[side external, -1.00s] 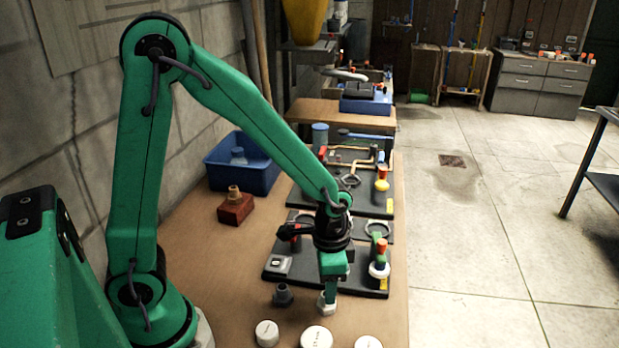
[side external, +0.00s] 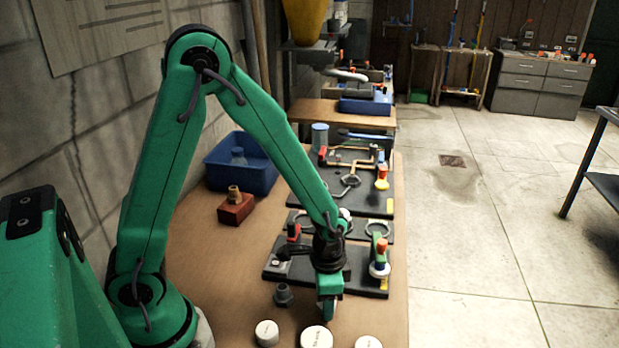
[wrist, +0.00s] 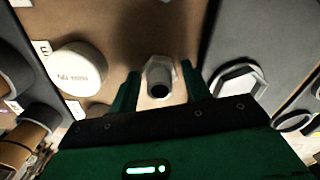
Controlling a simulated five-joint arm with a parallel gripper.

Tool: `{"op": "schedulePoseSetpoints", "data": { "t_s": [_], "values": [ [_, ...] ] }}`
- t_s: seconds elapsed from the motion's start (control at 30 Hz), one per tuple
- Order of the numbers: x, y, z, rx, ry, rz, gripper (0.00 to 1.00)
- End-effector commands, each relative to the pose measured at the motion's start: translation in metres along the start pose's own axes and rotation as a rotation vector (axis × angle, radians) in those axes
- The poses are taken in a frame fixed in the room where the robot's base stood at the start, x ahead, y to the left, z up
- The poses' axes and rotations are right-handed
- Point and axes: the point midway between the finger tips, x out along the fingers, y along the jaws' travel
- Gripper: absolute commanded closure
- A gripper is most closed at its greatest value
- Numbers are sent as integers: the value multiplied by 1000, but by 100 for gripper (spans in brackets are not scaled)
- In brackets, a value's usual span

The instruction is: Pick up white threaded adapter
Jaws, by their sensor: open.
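The white threaded adapter (wrist: 159,72) stands on the brown bench top in the wrist view, its pale hex body with a dark round opening facing the camera. My gripper (wrist: 160,78) is open, with one green finger on each side of the adapter and a gap visible on both sides. In the side view my gripper (side external: 327,309) is low over the bench near its front end. There its fingers hide most or all of the adapter.
A dark grey fitting (side external: 283,295) stands just left of my gripper. White round caps (side external: 317,338) stand in front, close by. A black board (side external: 350,270) with fittings lies behind. A red block (side external: 235,208) and a blue bin (side external: 241,163) are farther left.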

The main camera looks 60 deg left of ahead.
Motion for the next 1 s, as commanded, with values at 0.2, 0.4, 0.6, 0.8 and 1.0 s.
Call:
{"op": "schedulePoseSetpoints", "data": {
  "t_s": [0.2, 0.4, 0.6, 0.8, 1.0],
  "values": [
    [0, 0, 0, 0, 0, 0, 52],
    [0, 0, 0, 0, 0, 0, 74],
    [0, 0, 0, 0, 0, 0, 86],
    [-1, 0, 0, 0, 0, 0, 95],
    [-8, 0, 0, 0, 1, 0, 95]
  ]
}}
